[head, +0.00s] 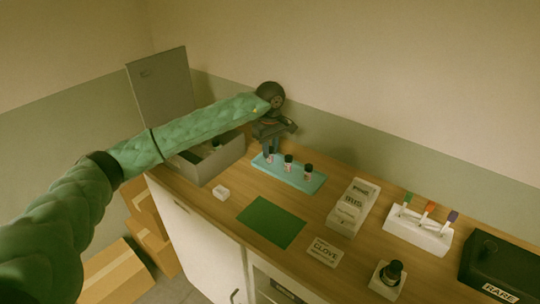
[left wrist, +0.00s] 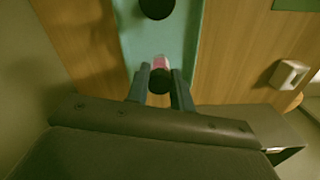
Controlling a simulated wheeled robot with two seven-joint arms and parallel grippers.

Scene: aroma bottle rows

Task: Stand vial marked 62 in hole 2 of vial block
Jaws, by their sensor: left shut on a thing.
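The vial block (head: 313,187) is a teal slab on the wooden counter, also in the left wrist view (left wrist: 188,40). My left gripper (head: 271,148) is over its left end, shut on a dark-capped vial with a pinkish label (head: 269,158). In the left wrist view the fingers (left wrist: 162,85) close around the held vial (left wrist: 160,62). I cannot tell whether its base is in a hole. Two more black-capped vials (head: 288,164) (head: 308,172) stand upright in the block. No number is readable on any vial. My right gripper is out of view.
An open grey box (head: 208,165) with a raised lid stands left of the block. A green mat (head: 270,222) and a small white block (head: 221,192) lie in front. Right are white labelled blocks (head: 350,212), a colored-stick holder (head: 417,232) and a black box (head: 505,272).

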